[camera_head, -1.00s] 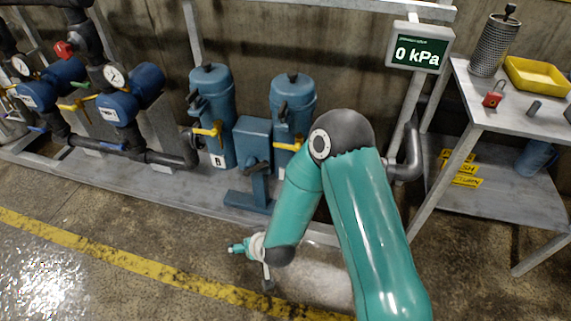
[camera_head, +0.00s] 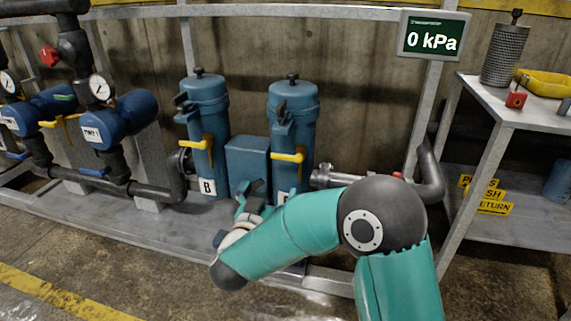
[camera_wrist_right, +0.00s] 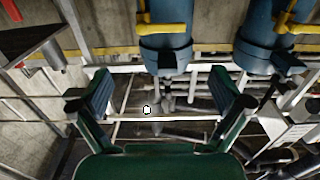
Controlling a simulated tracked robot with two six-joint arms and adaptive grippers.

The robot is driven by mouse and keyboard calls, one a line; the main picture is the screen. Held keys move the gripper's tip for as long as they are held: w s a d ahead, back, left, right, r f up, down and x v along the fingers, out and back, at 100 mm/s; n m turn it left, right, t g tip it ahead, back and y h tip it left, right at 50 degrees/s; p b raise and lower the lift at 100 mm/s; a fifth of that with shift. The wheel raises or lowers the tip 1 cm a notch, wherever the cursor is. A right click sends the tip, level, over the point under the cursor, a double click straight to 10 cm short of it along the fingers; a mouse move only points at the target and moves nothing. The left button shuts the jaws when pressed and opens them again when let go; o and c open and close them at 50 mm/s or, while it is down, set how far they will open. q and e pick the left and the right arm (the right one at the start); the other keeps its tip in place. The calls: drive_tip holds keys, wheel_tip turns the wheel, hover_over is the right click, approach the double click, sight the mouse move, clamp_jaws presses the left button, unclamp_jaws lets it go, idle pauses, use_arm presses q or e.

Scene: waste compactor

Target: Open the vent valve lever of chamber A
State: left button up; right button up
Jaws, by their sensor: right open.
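Two blue cylindrical chambers stand side by side on the skid. The left chamber (camera_head: 207,105) carries a plate marked B. The right chamber (camera_head: 295,105) has a plate largely hidden by my arm. Each has a yellow lever on its front: the left lever (camera_head: 197,144) and the right lever (camera_head: 288,157). Dark handles sit higher on both. My right gripper (camera_head: 250,192) is low before the blue box between them, touching neither lever. In the right wrist view the gripper (camera_wrist_right: 164,92) is open and empty, with two blue bodies and yellow levers beyond. My left gripper is out of view.
A blue box (camera_head: 248,160) fills the gap between the chambers. Pipes and blue pumps (camera_head: 122,118) stand at left. A display (camera_head: 434,37) reads 0 kPa. A metal table (camera_head: 480,102) with a yellow tray (camera_head: 545,86) stands at right.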

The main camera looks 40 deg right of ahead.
sight(286, 159)
drive_tip(key=b+x, duration=0.3)
drive_tip(key=x, duration=1.2)
drive_tip(key=shift+w, duration=0.1)
